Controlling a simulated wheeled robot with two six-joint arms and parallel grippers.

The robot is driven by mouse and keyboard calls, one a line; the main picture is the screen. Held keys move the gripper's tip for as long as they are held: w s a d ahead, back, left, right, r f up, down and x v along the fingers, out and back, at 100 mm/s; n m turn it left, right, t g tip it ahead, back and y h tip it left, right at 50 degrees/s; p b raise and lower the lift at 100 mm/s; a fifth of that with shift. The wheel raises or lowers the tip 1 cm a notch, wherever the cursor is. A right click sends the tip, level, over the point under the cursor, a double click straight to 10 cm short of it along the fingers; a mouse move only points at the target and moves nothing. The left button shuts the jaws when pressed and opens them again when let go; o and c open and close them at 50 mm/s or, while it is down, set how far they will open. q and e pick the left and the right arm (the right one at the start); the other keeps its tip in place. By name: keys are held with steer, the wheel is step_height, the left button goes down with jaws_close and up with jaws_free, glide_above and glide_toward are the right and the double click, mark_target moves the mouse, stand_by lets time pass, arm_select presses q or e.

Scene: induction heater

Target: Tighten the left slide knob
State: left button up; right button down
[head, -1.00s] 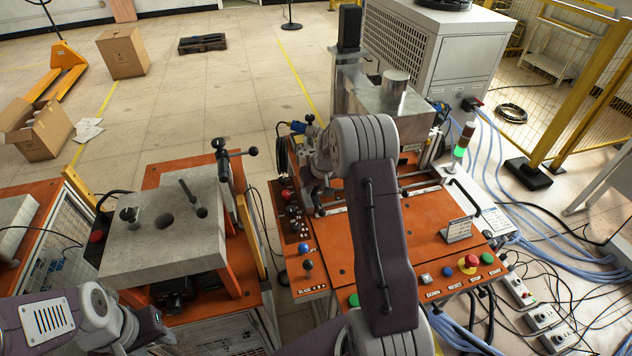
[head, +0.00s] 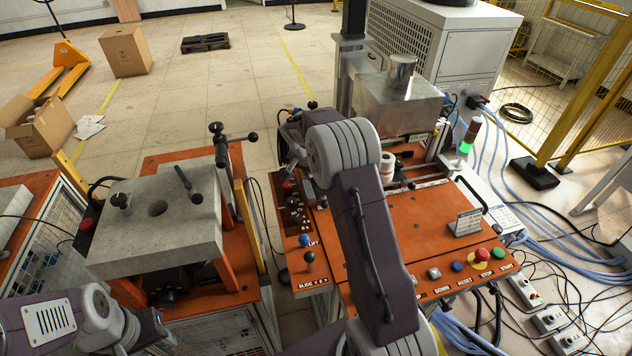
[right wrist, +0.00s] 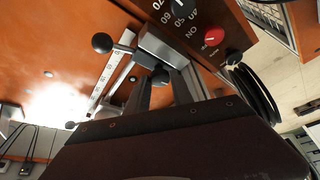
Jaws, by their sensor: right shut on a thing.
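In the right wrist view my right gripper (right wrist: 170,88) reaches up to a metal slide block (right wrist: 160,44) on a rail with a printed scale. Its two dark fingers are shut on a small black knob (right wrist: 160,76) below this block. A larger black ball knob (right wrist: 102,42) stands to the left of the block, apart from the fingers.
A dial and red knob (right wrist: 211,36) lie close to the right of my fingers. A stone-topped cart (head: 150,250) stands left.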

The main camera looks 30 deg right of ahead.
steer(key=shift+m+g, duration=0.3)
steer(key=shift+m, duration=0.2)
steer(key=c, duration=1.1)
jaws_free()
steer(key=b+v, duration=0.1)
steer(key=v, duration=0.8)
steer(key=shift+a, duration=0.1)
